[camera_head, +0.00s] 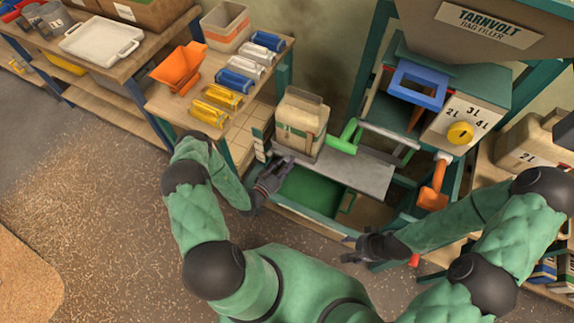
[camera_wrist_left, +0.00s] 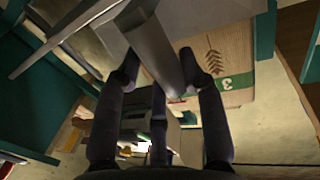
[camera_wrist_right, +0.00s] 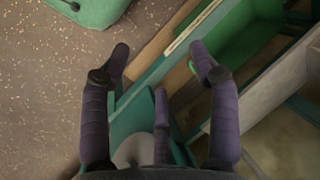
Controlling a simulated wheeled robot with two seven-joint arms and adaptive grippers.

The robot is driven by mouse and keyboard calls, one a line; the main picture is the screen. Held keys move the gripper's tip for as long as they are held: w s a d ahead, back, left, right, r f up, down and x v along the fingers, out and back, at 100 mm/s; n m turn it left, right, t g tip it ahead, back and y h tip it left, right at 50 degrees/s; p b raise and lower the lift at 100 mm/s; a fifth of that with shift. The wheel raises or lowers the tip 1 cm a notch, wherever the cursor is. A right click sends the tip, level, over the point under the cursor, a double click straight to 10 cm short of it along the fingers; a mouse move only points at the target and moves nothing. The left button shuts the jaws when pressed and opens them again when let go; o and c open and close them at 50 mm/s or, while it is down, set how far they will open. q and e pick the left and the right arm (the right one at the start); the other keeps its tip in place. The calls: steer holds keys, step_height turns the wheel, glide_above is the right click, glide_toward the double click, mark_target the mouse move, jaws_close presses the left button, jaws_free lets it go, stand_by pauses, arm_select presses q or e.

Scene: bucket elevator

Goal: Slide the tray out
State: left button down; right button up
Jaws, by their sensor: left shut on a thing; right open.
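The grey metal tray (camera_head: 352,172) sits in the teal frame below the bag filler, and a beige bag-like container (camera_head: 300,112) stands upright near its left end. My left gripper (camera_head: 270,182) is at the tray's front left corner. In the left wrist view, its fingers (camera_wrist_left: 165,75) are shut around a grey metal edge (camera_wrist_left: 152,45) that looks like the tray's. My right gripper (camera_head: 370,245) is open and empty in front of the frame's lower front. In the right wrist view, its fingers (camera_wrist_right: 158,65) are spread above a teal beam, apart from the tray.
A green bin (camera_head: 308,190) lies below the tray. A green handle (camera_head: 346,138), an orange lever (camera_head: 434,185) and a yellow knob (camera_head: 460,133) are on the filler. The workbench (camera_head: 165,100) at left holds an orange scoop (camera_head: 179,68) and several packets.

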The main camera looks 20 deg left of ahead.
arm_select(q)
steer(key=shift+w+a, duration=0.1)
steer(key=shift+a, duration=0.25)
steer(key=c, duration=0.7)
jaws_free()
steer(key=shift+c, duration=0.2)
steer(key=v, duration=1.2)
steer(key=shift+d, duration=0.15)
